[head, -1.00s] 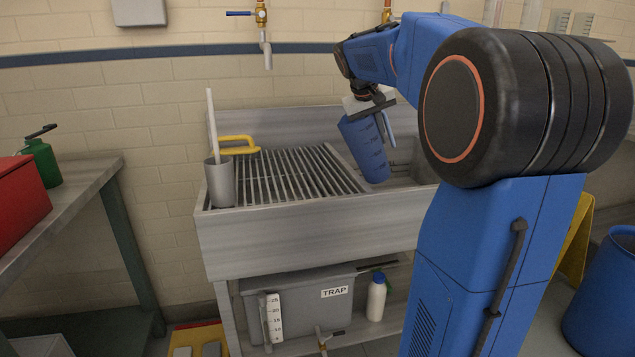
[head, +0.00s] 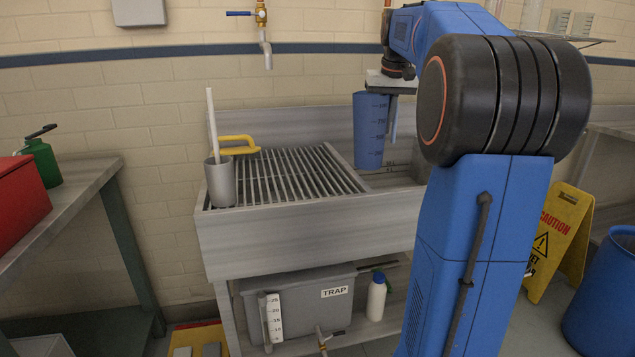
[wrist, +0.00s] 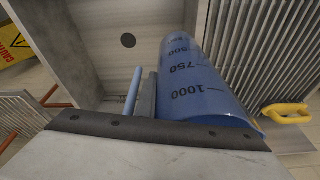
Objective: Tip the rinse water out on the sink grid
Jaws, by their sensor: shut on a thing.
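A blue measuring jug (head: 370,135) with dark graduation marks hangs upright over the sink, just right of the slatted sink grid (head: 300,174). My gripper (head: 391,84) is shut on it near the top. In the wrist view the jug (wrist: 208,80) shows its marks up to 1000, with the gripper's dark bar (wrist: 160,130) across its top end. The jug is apart from the grid. Its inside is hidden, so any water in it cannot be seen.
A grey cup (head: 221,183) with a white stick and a yellow-handled tool (head: 238,146) sit at the grid's left. A brass tap (head: 263,35) is on the wall above. The bare basin (head: 395,178) lies right of the grid. A caution sign (head: 560,240) stands at right.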

